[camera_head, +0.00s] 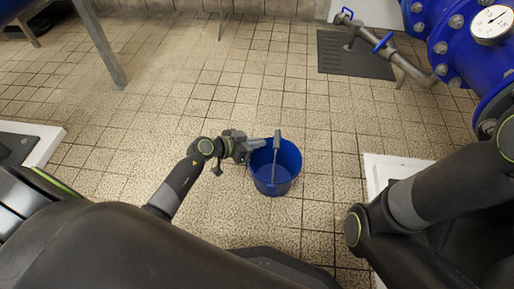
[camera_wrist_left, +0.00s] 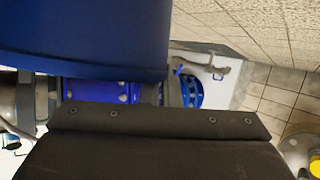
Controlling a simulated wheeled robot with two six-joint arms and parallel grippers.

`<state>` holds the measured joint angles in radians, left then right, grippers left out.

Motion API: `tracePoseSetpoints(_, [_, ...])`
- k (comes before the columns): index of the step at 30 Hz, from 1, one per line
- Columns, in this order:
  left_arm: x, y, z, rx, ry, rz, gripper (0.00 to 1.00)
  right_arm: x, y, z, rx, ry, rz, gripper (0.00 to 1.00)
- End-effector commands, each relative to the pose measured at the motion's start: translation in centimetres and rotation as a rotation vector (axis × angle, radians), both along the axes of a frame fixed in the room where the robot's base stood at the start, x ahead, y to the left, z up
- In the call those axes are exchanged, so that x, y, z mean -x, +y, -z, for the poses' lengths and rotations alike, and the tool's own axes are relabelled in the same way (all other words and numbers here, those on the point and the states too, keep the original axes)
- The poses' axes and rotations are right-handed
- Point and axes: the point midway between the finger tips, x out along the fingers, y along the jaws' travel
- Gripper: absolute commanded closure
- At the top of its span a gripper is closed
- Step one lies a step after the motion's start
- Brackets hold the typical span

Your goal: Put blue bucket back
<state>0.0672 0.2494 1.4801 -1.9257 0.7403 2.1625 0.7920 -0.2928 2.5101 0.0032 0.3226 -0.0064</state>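The blue bucket (camera_head: 272,187) stands upright in the middle of the camera_head view, over the tiled floor. A grey-handled tool (camera_head: 276,146) leans inside it. My left gripper (camera_head: 257,144) is at the bucket's upper left rim, and its fingertips reach the rim. I cannot tell whether the fingers are shut on it. In the left wrist view the bucket's blue wall (camera_wrist_left: 85,38) fills the upper left, very close to the camera, and the fingers are not clearly seen. My right arm comes in from the right, but its gripper is out of view.
Blue flanged pipework with a gauge (camera_head: 491,22) stands at the upper right. A dark floor grate (camera_head: 345,62) lies at the back, with a grey pipe over its right part. White-edged plinths are at left and right. A metal table leg (camera_head: 101,45) stands upper left. Open tiles surround the bucket.

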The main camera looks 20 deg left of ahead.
Motion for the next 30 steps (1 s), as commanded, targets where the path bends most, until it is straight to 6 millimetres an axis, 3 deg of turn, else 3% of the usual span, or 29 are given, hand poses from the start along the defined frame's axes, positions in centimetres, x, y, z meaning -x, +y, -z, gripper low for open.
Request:
tracePoseSetpoints(3, [-0.05, -0.02, 1.16, 0.001, -0.002, 0.000, 1.00, -0.15, 0.03, 1.06, -0.007, 0.012, -0.012, 0.67])
tracePoseSetpoints(15, [-0.05, -0.04, 1.24, 0.002, 0.000, 0.000, 1.00, -0.12, 0.05, 0.61, -0.009, 0.011, -0.017, 0.67])
tracePoseSetpoints(20, [-0.02, -0.01, 1.30, 0.000, 0.000, 0.000, 0.77, -0.10, 0.04, 0.69, -0.008, 0.009, -0.017, 0.67])
tracePoseSetpoints(30, [-0.01, 0.00, 1.18, -0.001, -0.001, 0.000, 0.76, -0.09, 0.03, 0.76, -0.008, 0.008, -0.016, 0.67])
